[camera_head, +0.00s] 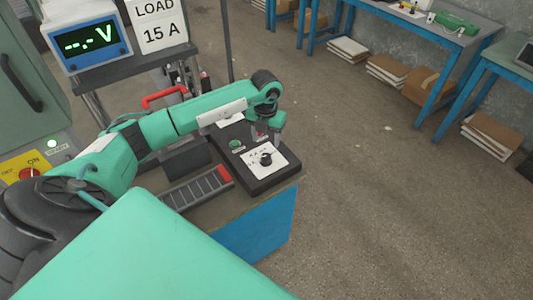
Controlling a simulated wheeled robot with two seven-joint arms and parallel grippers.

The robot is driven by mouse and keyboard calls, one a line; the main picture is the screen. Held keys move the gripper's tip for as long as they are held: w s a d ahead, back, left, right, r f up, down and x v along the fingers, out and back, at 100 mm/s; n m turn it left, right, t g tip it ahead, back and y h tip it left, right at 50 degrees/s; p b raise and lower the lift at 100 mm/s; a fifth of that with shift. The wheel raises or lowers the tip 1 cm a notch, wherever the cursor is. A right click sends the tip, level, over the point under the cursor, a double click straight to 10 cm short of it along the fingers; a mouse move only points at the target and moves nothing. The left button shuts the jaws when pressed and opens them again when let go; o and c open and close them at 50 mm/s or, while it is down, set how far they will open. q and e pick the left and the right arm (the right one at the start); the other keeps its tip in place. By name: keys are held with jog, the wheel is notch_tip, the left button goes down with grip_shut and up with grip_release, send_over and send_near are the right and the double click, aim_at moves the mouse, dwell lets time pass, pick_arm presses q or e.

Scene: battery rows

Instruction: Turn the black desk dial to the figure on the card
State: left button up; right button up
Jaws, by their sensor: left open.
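The black desk dial (266,159) sits on a white marked plate on a dark desk box (275,180). Its markings are too small to read. The card (158,27) at the upper left reads "LOAD 15 A". My left gripper (266,135) points down just behind the dial, over the box's far part. It is open and appears apart from the dial. The gripper and wrist hide part of the box behind the dial. My right gripper is out of view.
A meter (87,43) showing "--.- V" stands beside the card. A grey slotted strip with a red end (195,189) lies in front. A red handle (164,96) stands behind my arm. Floor is open to the right.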

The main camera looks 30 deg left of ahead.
aim_at(266, 156)
pick_arm(q)
notch_tip(266, 156, down, 9)
jog(key=shift+r+p, duration=0.1)
jog(key=shift+p, duration=0.55)
jog(key=c, duration=1)
